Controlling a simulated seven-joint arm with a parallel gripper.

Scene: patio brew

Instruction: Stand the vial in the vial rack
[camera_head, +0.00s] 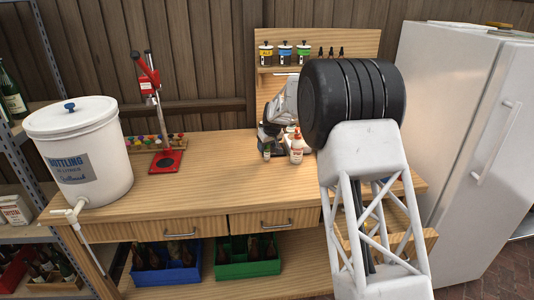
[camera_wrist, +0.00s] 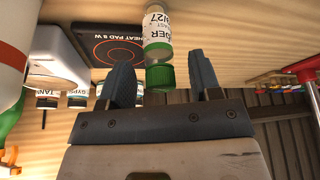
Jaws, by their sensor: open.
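The vial (camera_wrist: 157,38) is a clear bottle with a white printed label and a green cap (camera_wrist: 160,76). In the wrist view it shows between the fingers of my gripper (camera_wrist: 162,74), which is open, with a gap visible on both sides of the cap. In the head view my gripper (camera_head: 269,134) is low over the middle back of the bench, partly hidden by my arm. I cannot make out a vial rack in either view; my arm covers part of the bench's right side.
A black heat pad (camera_wrist: 104,44) lies beside the vial. A white bottle with a red top (camera_head: 297,149) stands close to my gripper's right. A red capper (camera_head: 166,160) and white bucket (camera_head: 85,150) stand left. The bench front (camera_head: 210,190) is clear.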

